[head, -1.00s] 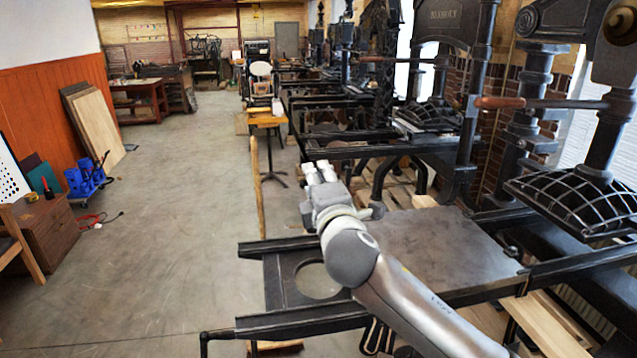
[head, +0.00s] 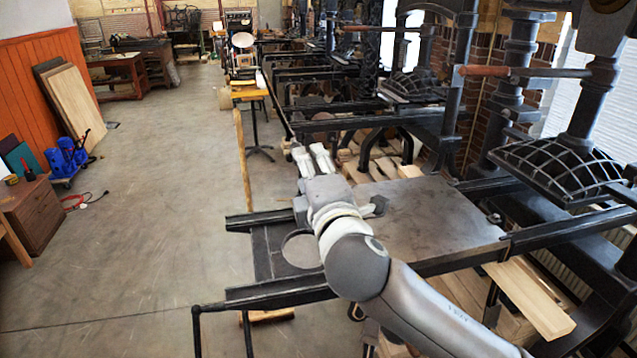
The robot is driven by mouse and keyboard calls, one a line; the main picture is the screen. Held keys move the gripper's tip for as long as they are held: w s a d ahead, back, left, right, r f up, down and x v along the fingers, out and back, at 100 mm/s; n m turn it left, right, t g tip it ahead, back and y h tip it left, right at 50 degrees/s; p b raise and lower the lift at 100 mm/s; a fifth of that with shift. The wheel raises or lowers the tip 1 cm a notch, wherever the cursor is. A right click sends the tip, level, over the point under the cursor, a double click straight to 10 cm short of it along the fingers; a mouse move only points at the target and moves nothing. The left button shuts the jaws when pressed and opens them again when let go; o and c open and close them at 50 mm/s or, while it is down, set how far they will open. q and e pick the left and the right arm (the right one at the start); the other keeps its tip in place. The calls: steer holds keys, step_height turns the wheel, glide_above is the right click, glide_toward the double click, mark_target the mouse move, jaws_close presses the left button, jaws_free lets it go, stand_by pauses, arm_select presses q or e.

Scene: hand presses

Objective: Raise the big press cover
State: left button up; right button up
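The big press (head: 480,110) stands at the right, a dark iron frame with columns. Its bed reaches toward the middle of the head view. A flat dark grey plate (head: 440,222), probably the cover, lies level on the bed. A frame with a round hole (head: 300,250) is at the bed's left end. My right arm comes in from the lower right and crosses over the bed, hiding part of it. My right gripper (head: 313,158) is above the bed's far left side, its pale fingers slightly apart with nothing between them. Whether it touches the plate cannot be told. My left gripper is out of view.
A ribbed black platen (head: 560,170) hangs at the right. A wooden-handled bar (head: 485,71) sticks out from the press. A wooden pole (head: 242,160) stands left of the bed. More presses line the back right.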

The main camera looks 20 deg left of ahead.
steer(key=shift+v, duration=2.25)
